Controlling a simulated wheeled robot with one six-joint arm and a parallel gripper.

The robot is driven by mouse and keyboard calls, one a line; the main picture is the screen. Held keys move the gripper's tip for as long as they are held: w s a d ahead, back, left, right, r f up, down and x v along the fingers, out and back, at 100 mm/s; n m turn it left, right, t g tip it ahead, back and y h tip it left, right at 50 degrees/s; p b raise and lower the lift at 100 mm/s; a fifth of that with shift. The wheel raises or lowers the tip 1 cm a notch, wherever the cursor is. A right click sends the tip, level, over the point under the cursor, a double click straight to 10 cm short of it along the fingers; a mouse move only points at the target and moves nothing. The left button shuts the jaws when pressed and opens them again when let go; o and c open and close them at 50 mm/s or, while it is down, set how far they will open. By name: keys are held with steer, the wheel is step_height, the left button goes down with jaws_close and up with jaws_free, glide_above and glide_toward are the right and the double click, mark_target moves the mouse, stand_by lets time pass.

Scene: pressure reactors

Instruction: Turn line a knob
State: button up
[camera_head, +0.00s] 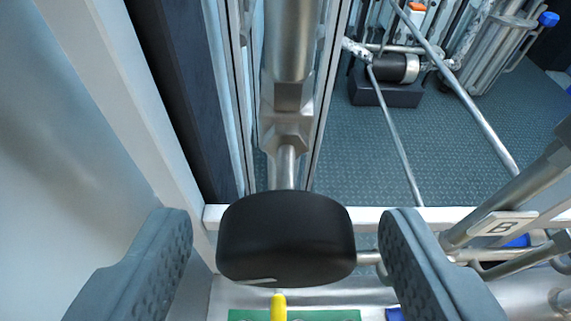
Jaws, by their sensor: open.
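A black round knob (286,238) shows in the lower middle of the head camera view, on a metal stem below a vertical steel pipe and valve body (288,130). A pale mark shows on the knob's lower left. No line label shows on it. My gripper (286,232) is open. One grey padded finger is left of the knob and the other is right of it. Visible gaps separate both fingers from the knob, with the right finger closer to it.
A pale panel (75,110) fills the left side. A yellow-tipped part (278,306) is below the knob. A metal crossbar (385,217) runs behind it. Thin rods and a black pump-like unit (390,80) stand farther back.

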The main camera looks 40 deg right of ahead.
steer(key=shift+x, duration=0.9)
steer(key=c, duration=1)
steer(key=shift+o, duration=0.2)
steer(key=shift+n+g+h, duration=0.5)
steer(key=shift+n+h, duration=0.2)
steer(key=shift+n, duration=0.4)
steer(key=o, duration=1)
steer(key=shift+c, duration=0.2)
steer(key=shift+s+a, duration=0.1)
steer(key=v, duration=1.7)
